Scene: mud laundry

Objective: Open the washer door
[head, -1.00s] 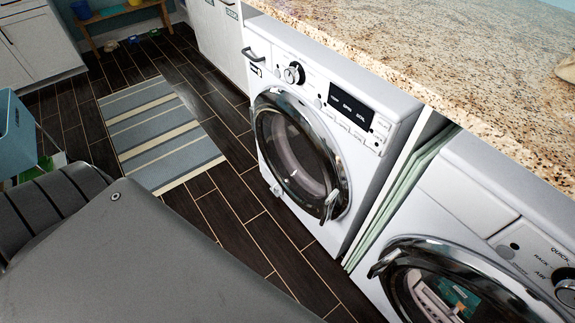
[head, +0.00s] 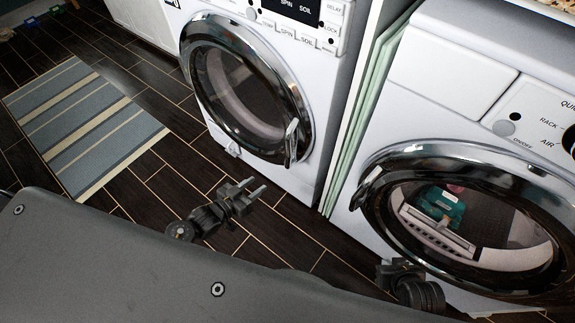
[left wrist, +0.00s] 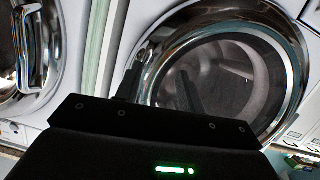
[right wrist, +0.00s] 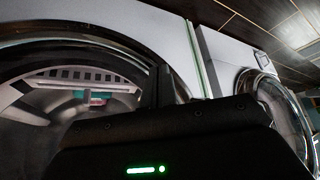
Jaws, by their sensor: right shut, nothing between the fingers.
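The white washer (head: 335,75), with SPIN and SOIL labels, stands left of the other machine in the head view. Its round chrome-rimmed door (head: 240,85) looks closed, with a chrome handle (head: 292,143) on its right edge. The washer door also fills the right of the left wrist view (left wrist: 225,80). My left gripper (head: 257,187) is open and empty, in front of and below the door, apart from the handle. My right gripper (head: 408,283) is low before the right machine; its fingertips are hidden in the head view. The right wrist view shows its shut fingers (right wrist: 166,87).
A second front-loader (head: 450,65), with its glass door (head: 500,215) closed and a teal item inside, stands to the right. A narrow pale-green panel gap (head: 365,100) separates the machines. A striped rug (head: 85,125) lies on dark floor tiles left of the washer.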

